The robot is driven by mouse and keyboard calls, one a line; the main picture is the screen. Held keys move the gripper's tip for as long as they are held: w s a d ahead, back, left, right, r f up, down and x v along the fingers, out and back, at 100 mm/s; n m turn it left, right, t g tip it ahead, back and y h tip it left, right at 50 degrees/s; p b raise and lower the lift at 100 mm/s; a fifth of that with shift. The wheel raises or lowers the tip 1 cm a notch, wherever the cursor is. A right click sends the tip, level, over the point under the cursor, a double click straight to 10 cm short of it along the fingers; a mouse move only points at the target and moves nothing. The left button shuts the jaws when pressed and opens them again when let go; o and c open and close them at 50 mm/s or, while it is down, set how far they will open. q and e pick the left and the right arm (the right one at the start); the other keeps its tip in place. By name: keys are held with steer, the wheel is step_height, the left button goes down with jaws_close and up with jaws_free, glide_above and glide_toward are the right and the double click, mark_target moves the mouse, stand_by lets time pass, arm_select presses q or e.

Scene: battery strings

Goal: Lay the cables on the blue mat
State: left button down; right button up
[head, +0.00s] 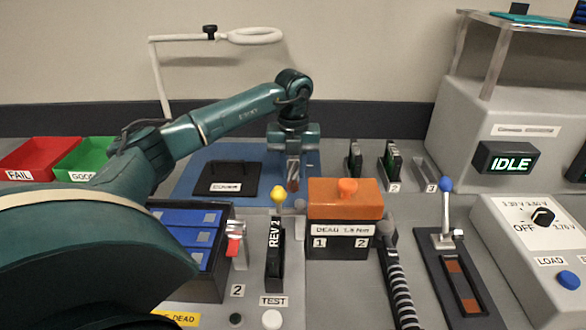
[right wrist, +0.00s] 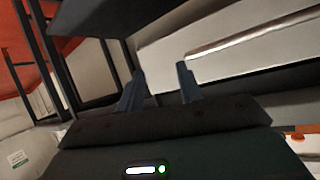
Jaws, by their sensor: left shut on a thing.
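The blue mat (head: 190,180) lies at the back of the bench, partly hidden by my left arm. My left gripper (head: 293,182) points down at the mat's right part. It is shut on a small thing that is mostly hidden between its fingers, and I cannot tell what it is. A black plate labelled COVER (head: 227,179) lies on the mat. I cannot make out any loose cables on the mat. My right gripper (right wrist: 160,85) shows only in the right wrist view, its two fingers apart with nothing visible between them.
An orange-topped DEAD box (head: 345,200) stands front right of the mat, with a ribbed hose (head: 400,285) beside it. A blue-celled tray (head: 190,235), a yellow-knobbed lever (head: 278,195) and a blue-knobbed lever (head: 446,187) stand nearby. Red (head: 38,157) and green (head: 88,158) bins are left.

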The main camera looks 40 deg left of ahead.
mark_target(293, 172)
arm_select(q)
steer(key=shift+f, duration=0.3)
steer(key=shift+f, duration=0.1)
steer(key=c, duration=1.1)
jaws_free()
step_height(293, 172, up, 12)
steer(key=shift+r, duration=0.1)
